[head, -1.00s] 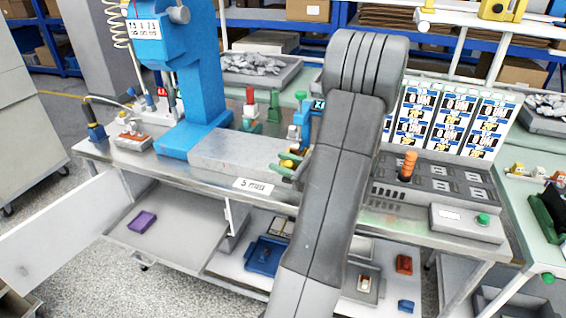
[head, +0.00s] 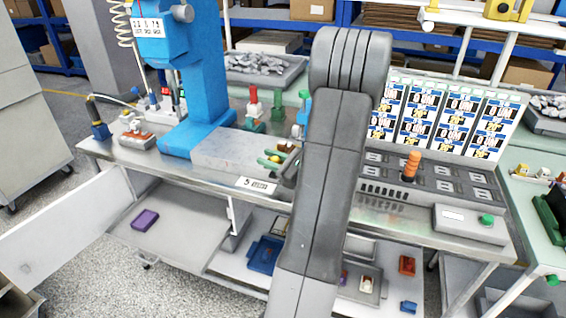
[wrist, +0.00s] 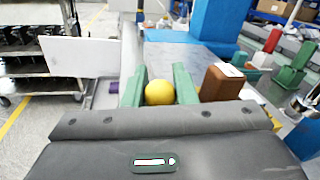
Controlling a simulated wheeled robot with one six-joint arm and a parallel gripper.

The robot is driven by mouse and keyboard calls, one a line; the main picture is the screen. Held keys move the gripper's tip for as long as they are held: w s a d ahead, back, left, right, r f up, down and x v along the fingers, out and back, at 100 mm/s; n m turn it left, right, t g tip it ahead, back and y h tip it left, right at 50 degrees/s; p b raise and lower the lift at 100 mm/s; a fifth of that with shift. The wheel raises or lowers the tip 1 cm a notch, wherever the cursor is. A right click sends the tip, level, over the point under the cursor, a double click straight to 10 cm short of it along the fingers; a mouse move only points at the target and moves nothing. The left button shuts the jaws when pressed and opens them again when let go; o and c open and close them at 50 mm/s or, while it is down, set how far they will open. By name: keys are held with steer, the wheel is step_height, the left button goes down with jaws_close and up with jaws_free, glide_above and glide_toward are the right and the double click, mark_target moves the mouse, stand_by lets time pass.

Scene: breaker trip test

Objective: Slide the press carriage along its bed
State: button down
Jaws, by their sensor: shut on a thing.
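The press carriage carries a yellow ball knob (wrist: 159,92) and sits at the right end of the grey press bed (head: 225,150). My gripper (wrist: 159,80) has green fingers on both sides of the knob and is shut on it. The knob shows small in the head view (head: 275,159). A brown block (wrist: 222,83) stands just right of the fingers in the wrist view. The blue press (head: 200,90) rises at the left of the bed. My arm hides part of the bench right of the carriage.
A breaker panel with an orange handle (head: 412,165) and a box with a green button (head: 486,221) are on the bench right of my arm. A red-topped green fixture (head: 254,105) stands behind the bed. An open drawer (head: 165,228) juts out below.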

steer(key=s+a+b+x, duration=0.1)
steer(key=s+b+x, duration=0.1)
steer(key=x, duration=1.5)
steer(key=shift+s+a, duration=0.25)
steer(key=shift+s, duration=0.25)
steer(key=c, duration=1.5)
jaws_free()
steer(key=shift+o, duration=0.2)
steer(key=b+v, duration=0.1)
steer(key=v, duration=1.2)
steer(key=shift+s+d+b, duration=0.2)
steer(key=shift+d+b, duration=0.1)
steer(key=shift+d, duration=0.05)
